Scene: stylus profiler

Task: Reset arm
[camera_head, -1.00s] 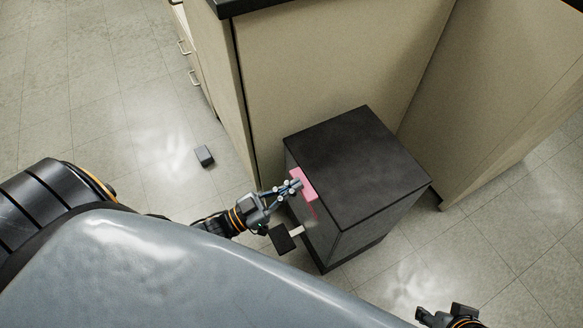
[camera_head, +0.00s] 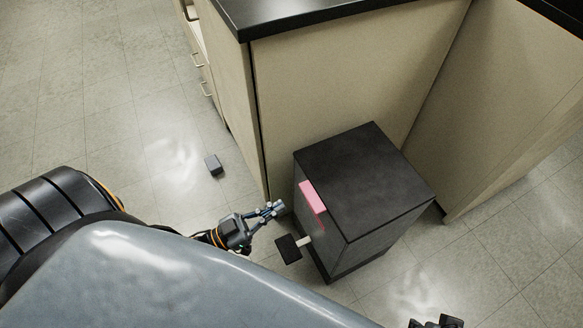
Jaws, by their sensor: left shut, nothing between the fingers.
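My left gripper (camera_head: 274,209) is shut and empty, to the left of the dark box-shaped unit (camera_head: 365,175) and apart from it. A pink piece (camera_head: 312,197) sits at the unit's upper left edge. A black block on a pale stem (camera_head: 289,248) sticks out from the unit's lower left side, just below and right of my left gripper. Only a small dark part of my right gripper (camera_head: 437,322) shows at the bottom edge, and its fingers cannot be made out.
A beige cabinet (camera_head: 340,85) with a black top stands right behind the unit, with a side panel on the right. A small dark block (camera_head: 213,165) lies on the tiled floor at left. The floor left of the cabinet is otherwise clear.

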